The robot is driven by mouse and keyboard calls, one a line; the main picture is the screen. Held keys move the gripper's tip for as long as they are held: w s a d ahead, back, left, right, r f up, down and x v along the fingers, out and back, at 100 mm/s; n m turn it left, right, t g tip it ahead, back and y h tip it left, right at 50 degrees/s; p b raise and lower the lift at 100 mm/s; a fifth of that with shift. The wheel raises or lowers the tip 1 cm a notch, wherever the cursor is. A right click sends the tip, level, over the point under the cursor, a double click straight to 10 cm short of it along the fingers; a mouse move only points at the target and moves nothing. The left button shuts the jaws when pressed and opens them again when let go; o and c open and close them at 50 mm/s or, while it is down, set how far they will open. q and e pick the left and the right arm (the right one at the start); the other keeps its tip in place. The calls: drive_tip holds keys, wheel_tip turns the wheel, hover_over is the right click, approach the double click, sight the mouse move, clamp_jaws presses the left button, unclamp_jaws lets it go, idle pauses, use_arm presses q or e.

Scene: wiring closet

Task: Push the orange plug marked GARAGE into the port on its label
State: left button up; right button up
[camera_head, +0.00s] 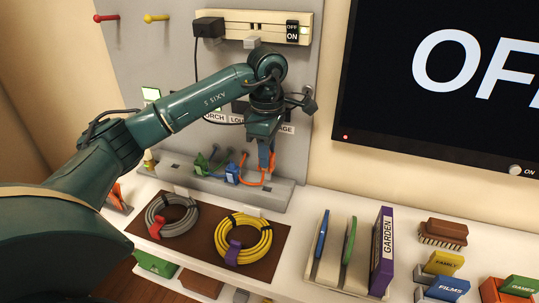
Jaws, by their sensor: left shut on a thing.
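My left gripper (265,143) points down in front of the grey wall panel and is shut on the orange plug (264,159). An orange cable (252,184) runs from the plug down to the grey ledge (270,194). The panel carries white labels; one ending in "AGE" (287,129) shows just right of the gripper, its start hidden. The port at that label is hidden behind my gripper and arm, so I cannot tell whether the plug touches it. A green plug (200,164) and a blue plug (232,173) stand on the ledge to the left. My right gripper is out of view.
Grey (158,217) and yellow (228,237) cable coils lie on a brown mat below the ledge. A purple GARDEN book (382,250) stands in a rack to the right. A power strip (245,27) is above; a large screen (450,80) hangs at right.

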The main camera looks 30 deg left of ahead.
sight(267, 173)
use_arm(q)
drive_tip(key=shift+a, duration=0.1)
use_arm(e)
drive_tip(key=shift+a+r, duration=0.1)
use_arm(q)
drive_tip(key=shift+f+b, duration=0.65)
drive_tip(key=shift+f, duration=0.4)
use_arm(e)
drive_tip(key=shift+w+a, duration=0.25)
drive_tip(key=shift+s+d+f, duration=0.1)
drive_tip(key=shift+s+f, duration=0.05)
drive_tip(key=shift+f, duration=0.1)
